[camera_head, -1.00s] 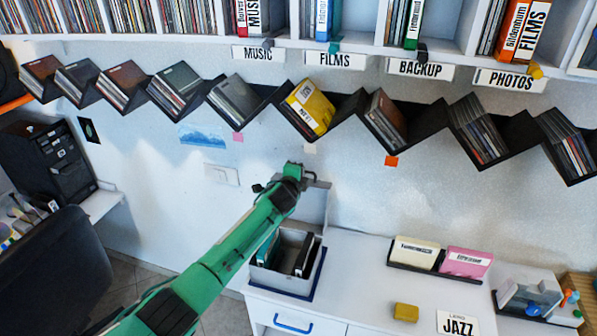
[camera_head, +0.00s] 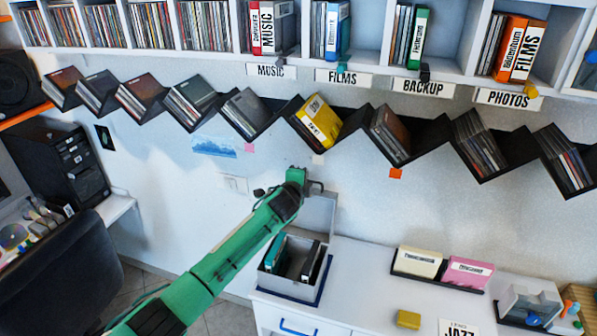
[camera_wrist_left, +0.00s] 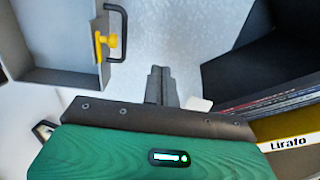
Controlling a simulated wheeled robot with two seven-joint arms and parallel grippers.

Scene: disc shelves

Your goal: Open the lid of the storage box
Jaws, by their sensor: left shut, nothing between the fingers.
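The grey storage box (camera_head: 268,282) stands on the left end of the white cabinet, with several dark and teal cases inside. Its grey lid (camera_head: 320,214) stands upright at the back of the box, so the box is open. In the left wrist view the lid (camera_wrist_left: 50,75) is at upper left, with a dark handle (camera_wrist_left: 124,30) and a yellow catch (camera_wrist_left: 110,40). My left gripper (camera_head: 314,187) is by the lid's top edge, beneath the zigzag shelf. Its fingers (camera_wrist_left: 160,80) are shut and empty, to the right of the handle and apart from it. My right gripper is not in view.
The black zigzag shelf (camera_head: 352,120) with disc cases runs close above my left gripper. A yellow case (camera_head: 318,121) marked Lirato sits near it. A yellow block (camera_head: 408,319) and a tray of cream and pink boxes (camera_head: 470,272) are right of the storage box.

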